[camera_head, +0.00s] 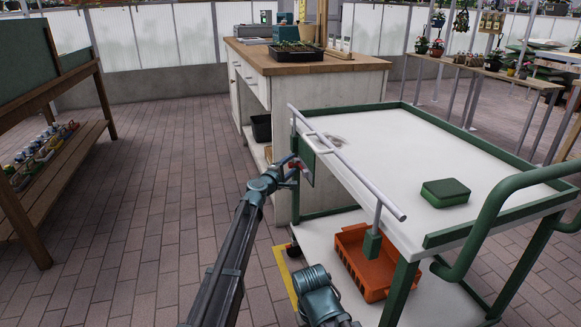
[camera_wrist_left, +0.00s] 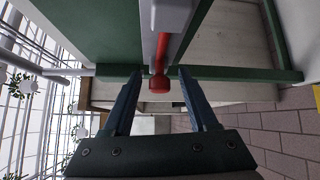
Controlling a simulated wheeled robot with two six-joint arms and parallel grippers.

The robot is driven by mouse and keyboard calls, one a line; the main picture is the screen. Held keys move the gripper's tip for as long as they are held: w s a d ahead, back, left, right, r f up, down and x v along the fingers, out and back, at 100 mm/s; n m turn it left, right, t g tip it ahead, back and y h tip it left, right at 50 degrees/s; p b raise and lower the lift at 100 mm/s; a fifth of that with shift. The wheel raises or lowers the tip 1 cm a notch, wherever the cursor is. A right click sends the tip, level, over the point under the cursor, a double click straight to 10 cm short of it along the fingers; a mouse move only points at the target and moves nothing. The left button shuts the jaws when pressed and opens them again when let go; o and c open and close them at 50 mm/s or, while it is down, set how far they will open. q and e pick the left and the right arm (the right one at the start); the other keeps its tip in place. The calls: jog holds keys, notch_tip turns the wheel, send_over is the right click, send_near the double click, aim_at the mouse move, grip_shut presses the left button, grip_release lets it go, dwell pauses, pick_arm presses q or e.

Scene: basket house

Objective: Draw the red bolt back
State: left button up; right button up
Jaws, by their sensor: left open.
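The red bolt (camera_wrist_left: 160,83) shows in the left wrist view as a red rod with a round knob on its end, running along a pale housing on a green plate (camera_wrist_left: 95,32). My left gripper (camera_head: 291,170) is at the bolt. In the left wrist view its two fingers (camera_wrist_left: 158,76) stand apart on either side of the knob, with a gap on both sides. The gripper is open.
The white-topped green cart (camera_head: 370,128) carries a green box (camera_head: 445,192) on top and an orange crate (camera_head: 370,262) on its lower shelf. A wooden-topped cabinet (camera_head: 310,62) stands behind it. Brick floor (camera_head: 160,190) is clear to the left, before a wooden bench (camera_head: 90,140).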

pick_arm(q)
grip_shut()
jog(key=shift+s, duration=0.1)
dwell(1.2)
